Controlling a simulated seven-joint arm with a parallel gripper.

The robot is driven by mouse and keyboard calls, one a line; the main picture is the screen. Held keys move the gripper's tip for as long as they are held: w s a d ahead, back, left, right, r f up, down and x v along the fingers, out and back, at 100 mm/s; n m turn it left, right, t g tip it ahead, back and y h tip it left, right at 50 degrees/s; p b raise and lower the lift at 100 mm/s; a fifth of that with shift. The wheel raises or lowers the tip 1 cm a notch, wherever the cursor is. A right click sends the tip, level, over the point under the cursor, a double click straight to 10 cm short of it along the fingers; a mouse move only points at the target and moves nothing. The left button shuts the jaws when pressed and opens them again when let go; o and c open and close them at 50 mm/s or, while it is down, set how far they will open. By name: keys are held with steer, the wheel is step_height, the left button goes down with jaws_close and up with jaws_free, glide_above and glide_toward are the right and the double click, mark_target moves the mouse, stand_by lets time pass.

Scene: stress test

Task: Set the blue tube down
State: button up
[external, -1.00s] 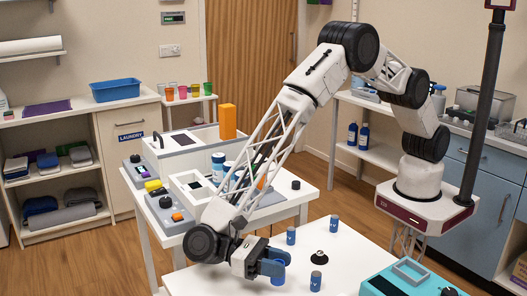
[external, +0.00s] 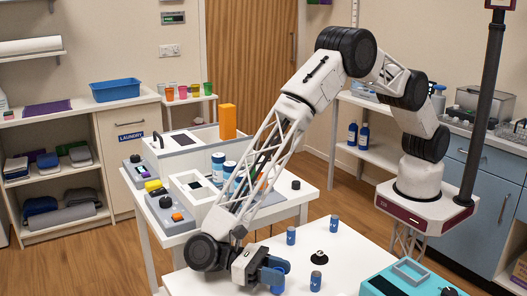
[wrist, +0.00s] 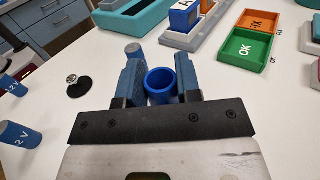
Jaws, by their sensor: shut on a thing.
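My gripper (wrist: 160,88) is shut on a blue tube (wrist: 160,82), whose open round top shows between the two blue fingers in the wrist view. In the external view my gripper (external: 275,275) is low over the front of the white table (external: 365,245). The held tube is mostly hidden by the fingers there. It looks roughly upright; whether its base touches the table I cannot tell.
A green OK tray (wrist: 243,47), an orange tray (wrist: 261,20) and a blue box (wrist: 184,16) lie beyond. Bare tabletop lies right of my gripper in the wrist view.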

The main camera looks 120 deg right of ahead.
steer(key=shift+f, duration=0.6)
steer(key=o, duration=1)
steer(key=shift+d, duration=0.1)
steer(key=shift+w+d, duration=0.4)
steer(key=shift+d, duration=0.05)
steer(key=shift+v, duration=0.95)
steer(key=shift+s+a+r, duration=0.1)
steer(key=shift+r, duration=3.45)
